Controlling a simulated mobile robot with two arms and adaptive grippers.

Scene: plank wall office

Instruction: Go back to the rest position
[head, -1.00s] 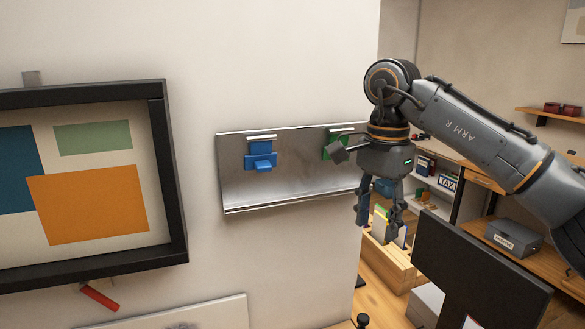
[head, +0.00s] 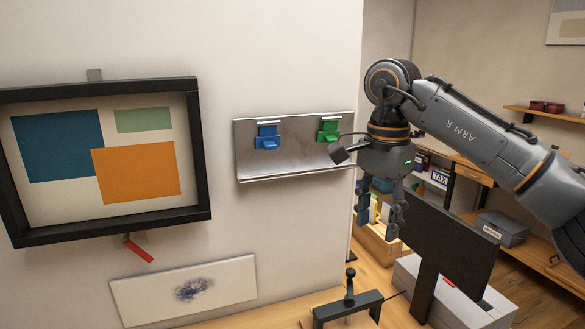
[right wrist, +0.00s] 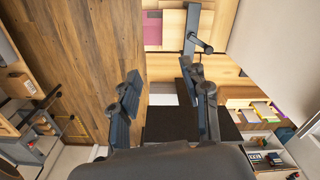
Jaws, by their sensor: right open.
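My right gripper (head: 381,217) hangs fingers-down at the right of the head view, in front of the far edge of the wall and beside the metal rail. Its jaws are apart and nothing is between them. In the right wrist view its two fingers (right wrist: 166,100) show spread, with the floor and a dark panel beyond. My right arm comes in from the right edge. My left gripper is in neither view.
A metal wall rail (head: 243,158) holds a blue clip (head: 268,138) and a green clip (head: 328,132). A framed picture (head: 205,150) hangs left. A black monitor (head: 455,245) stands close below my right gripper. Shelves stand behind.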

